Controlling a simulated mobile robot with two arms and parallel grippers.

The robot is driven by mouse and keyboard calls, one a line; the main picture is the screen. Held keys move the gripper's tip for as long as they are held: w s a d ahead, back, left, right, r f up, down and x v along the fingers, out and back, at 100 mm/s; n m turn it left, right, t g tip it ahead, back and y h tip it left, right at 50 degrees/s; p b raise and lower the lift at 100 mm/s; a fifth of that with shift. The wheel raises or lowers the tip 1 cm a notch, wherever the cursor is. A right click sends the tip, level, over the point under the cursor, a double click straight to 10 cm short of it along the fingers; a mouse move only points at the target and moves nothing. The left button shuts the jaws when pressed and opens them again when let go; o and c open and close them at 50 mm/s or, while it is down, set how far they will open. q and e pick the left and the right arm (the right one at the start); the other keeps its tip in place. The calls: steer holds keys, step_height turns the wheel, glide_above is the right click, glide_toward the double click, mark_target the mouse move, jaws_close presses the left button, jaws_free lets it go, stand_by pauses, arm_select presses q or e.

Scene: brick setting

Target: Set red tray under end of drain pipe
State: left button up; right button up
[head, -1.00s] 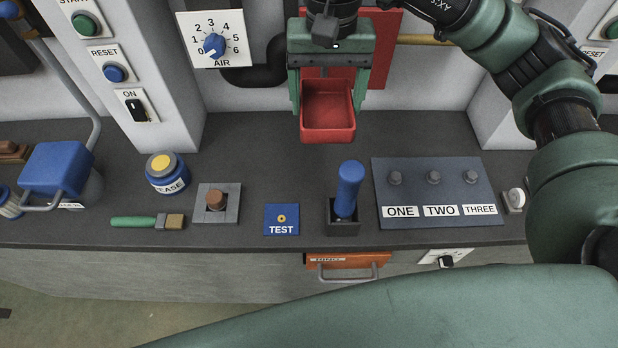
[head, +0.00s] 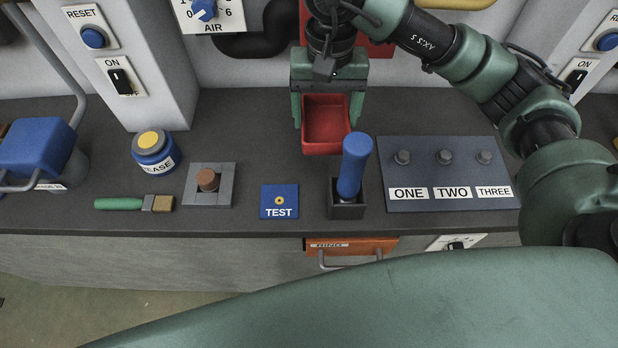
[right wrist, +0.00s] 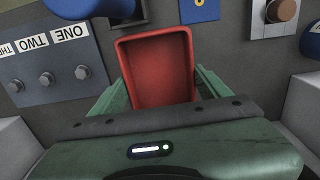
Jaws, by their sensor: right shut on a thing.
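The red tray (head: 326,122) is an open, square-sided tray behind the blue-handled lever in the head view. My right gripper (head: 328,98) is shut on it, with a green finger at each side. In the right wrist view the tray (right wrist: 157,72) sits between the fingers, empty and with its inside facing the camera. I cannot tell whether its underside touches the bench. A black curved pipe (head: 236,44) runs along the back wall, left of the gripper. I cannot tell where its open end is. My left gripper is not in view.
The blue-handled lever (head: 354,165) stands close in front of the tray. The ONE TWO THREE panel (head: 445,170) lies to the right. The TEST plate (head: 279,202), brown button block (head: 208,184) and grease jar (head: 153,152) lie to the left. Bench (head: 245,125) left of the tray is clear.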

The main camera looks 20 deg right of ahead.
mark_target(325, 130)
step_height(325, 130, down, 7)
steer(key=shift+r, duration=0.1)
step_height(325, 130, down, 4)
steer(key=shift+r+p, duration=0.1)
steer(key=shift+p, duration=0.55)
steer(key=shift+f, duration=0.3)
steer(key=shift+f, duration=0.15)
steer(key=o, duration=1.9)
